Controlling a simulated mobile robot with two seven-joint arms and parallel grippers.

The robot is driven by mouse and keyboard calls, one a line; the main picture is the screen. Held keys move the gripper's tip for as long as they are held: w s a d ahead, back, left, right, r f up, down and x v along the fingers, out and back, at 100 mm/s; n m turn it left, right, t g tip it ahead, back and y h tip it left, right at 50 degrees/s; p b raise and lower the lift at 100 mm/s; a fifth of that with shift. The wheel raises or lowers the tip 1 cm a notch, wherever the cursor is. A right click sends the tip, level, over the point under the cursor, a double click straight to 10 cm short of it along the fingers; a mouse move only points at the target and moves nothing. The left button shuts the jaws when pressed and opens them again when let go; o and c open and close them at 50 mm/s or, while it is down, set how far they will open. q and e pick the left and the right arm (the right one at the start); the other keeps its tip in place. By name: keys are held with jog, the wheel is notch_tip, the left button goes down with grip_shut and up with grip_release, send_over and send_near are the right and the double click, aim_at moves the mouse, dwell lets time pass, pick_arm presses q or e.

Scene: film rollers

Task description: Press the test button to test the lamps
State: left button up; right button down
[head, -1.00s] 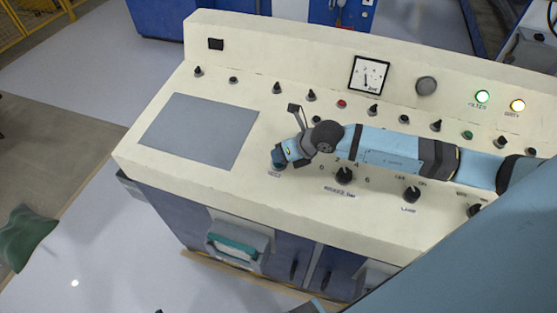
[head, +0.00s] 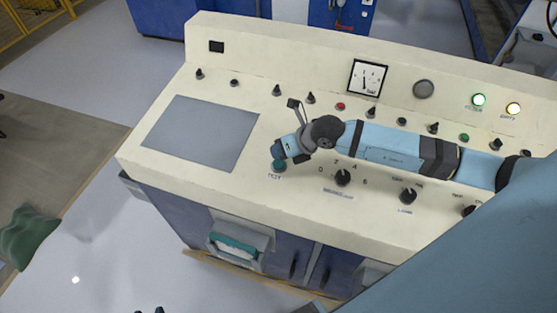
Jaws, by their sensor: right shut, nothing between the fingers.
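The test button (head: 279,166), teal and round, sits on the cream console top above its TEST label (head: 276,177). My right gripper (head: 281,155) is shut and empty. Its tip is right over the button and hides part of it; I cannot tell whether they touch. Two lamps are lit on the raised back panel: a green one (head: 478,99) and a yellowish-white one (head: 513,109). A small dark piece at the bottom edge may be my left gripper (head: 158,310); its jaws cannot be made out.
A pressure gauge (head: 367,78) and a grey round fitting (head: 423,89) are on the back panel. Black knobs stand close by, such as the numbered one (head: 342,177). A flat grey plate (head: 200,133) leaves clear room to the left.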

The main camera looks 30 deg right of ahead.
aim_at(279, 165)
jog(key=shift+s+a+r+p, duration=0.15)
jog(key=shift+r+p, duration=0.85)
jog(key=shift+r, duration=0.8)
